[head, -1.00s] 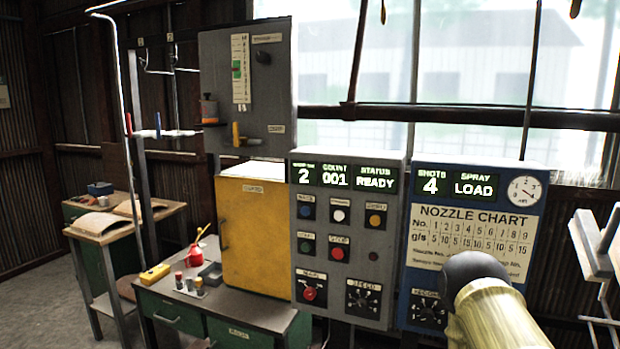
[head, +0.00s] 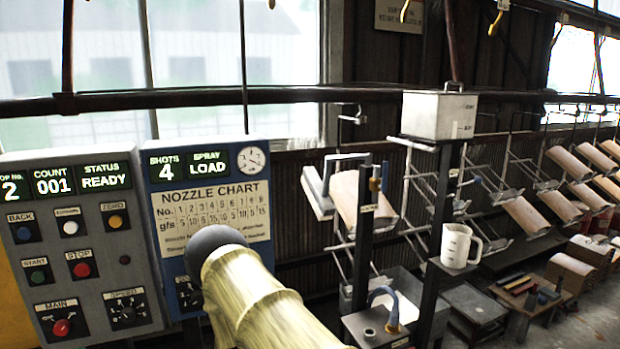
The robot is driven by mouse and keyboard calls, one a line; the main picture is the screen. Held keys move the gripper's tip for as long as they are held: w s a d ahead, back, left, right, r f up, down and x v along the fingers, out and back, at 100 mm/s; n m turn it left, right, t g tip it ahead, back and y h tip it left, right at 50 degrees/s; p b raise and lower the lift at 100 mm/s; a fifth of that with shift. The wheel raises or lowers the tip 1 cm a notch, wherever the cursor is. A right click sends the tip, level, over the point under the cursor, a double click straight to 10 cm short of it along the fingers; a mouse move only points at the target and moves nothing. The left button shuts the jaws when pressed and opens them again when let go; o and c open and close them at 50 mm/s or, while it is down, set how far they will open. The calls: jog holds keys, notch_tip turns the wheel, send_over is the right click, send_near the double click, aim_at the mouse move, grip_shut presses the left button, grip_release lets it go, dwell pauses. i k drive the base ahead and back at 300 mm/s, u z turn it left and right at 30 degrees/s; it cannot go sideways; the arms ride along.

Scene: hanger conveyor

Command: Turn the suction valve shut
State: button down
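No label reading suction valve can be made out. A small brass-coloured fitting with a blue part (head: 376,184) sits on a dark post right of the nozzle chart; I cannot tell if it is the suction valve or how it is set. My pale yellow arm with a dark rounded joint reaches up from the bottom middle, in front of the blue panel. My gripper cannot be seen.
The grey control panel (head: 85,245) and the blue nozzle chart panel (head: 160,290) stand at left. A metal tank (head: 438,115) tops a dark post, with a white jug (head: 455,246) on a shelf below. Racks holding curved tan pieces (head: 527,215) hang at right.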

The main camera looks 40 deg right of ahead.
aim_at(384, 186)
jog(key=k, duration=0.5)
jog(key=z, duration=0.8)
jog(key=i, duration=0.4)
jog(key=z, duration=0.85)
jog(key=k, duration=0.5)
jog(key=u, duration=0.65)
jog(key=i, duration=0.7)
jog(key=z, duration=0.15)
